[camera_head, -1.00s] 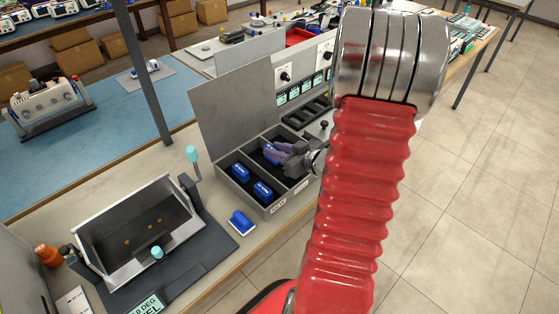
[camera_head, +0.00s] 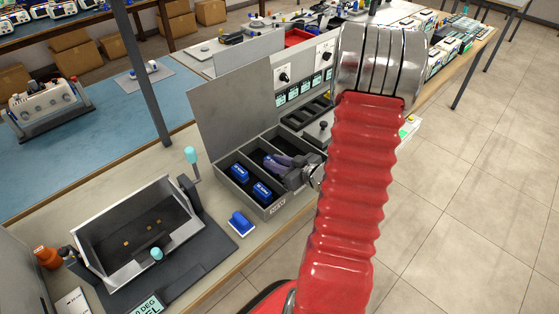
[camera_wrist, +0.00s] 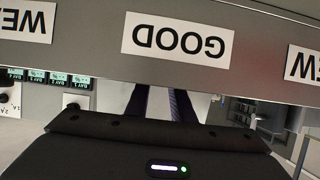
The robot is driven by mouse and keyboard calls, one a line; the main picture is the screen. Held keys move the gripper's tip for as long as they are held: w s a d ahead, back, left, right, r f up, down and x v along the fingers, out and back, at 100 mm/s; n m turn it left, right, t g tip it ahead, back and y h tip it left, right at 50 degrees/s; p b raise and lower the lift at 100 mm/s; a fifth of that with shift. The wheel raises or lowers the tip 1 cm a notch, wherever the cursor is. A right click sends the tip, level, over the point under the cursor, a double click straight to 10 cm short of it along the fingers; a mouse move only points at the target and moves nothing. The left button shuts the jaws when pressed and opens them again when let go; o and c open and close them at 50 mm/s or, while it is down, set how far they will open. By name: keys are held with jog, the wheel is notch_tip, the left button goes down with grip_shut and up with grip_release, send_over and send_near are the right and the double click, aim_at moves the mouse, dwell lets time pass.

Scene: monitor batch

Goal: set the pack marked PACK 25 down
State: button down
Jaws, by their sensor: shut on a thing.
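My gripper (camera_head: 272,163) reaches down into the middle compartment of the grey open-lidded box (camera_head: 262,213). Its dark purple fingers are shut on a blue pack, of which only a hint shows at the fingertips; its marking cannot be read. In the wrist view the two fingers (camera_wrist: 160,103) pass behind the box's front wall, below an upside-down label GOOD (camera_wrist: 178,37). The fingertips and pack are hidden there.
A blue-and-white item (camera_head: 241,223) lies on the bench in front of the box. A dark tray fixture (camera_head: 140,228) with a cyan-knobbed lever (camera_head: 191,155) stands to the left. The raised lid (camera_head: 236,100) closes off the box's back. Labels WEAK and NEW flank GOOD, partly cut off.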

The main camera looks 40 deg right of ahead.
jog(key=shift+f, duration=0.15)
jog(key=c, duration=1.5)
grip_release()
jog(key=shift+c, duration=0.2)
jog(key=shift+s+r, duration=0.3)
jog(key=shift+s, duration=0.15)
jog(key=v, duration=1.1)
